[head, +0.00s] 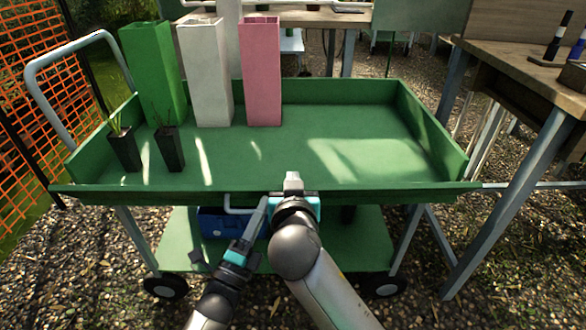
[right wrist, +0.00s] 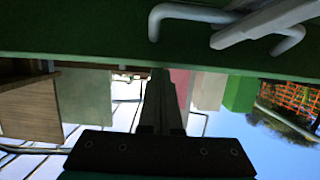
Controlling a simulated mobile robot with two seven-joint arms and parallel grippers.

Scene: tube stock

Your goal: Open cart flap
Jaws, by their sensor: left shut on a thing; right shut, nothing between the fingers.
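The green cart (head: 270,150) stands in front of me. Its front flap (head: 130,196) runs along the near side and looks upright, with its top edge towards me. A grey bar handle (head: 229,207) is on the flap's outer face; it also shows at the top of the right wrist view (right wrist: 156,22). My left gripper (head: 258,215) is shut on this handle, and its grey fingers cross the handle in the right wrist view. My right gripper (head: 293,182) is shut and empty at the flap's top edge, right of the handle. I cannot tell whether its fingertips touch the flap.
Green (head: 155,70), white (head: 206,75) and pink (head: 262,75) tall square tubes stand at the cart's back left. Two small dark pots (head: 170,150) with plants stand at front left. A blue crate (head: 215,224) is on the lower shelf. A wooden table (head: 530,70) stands right.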

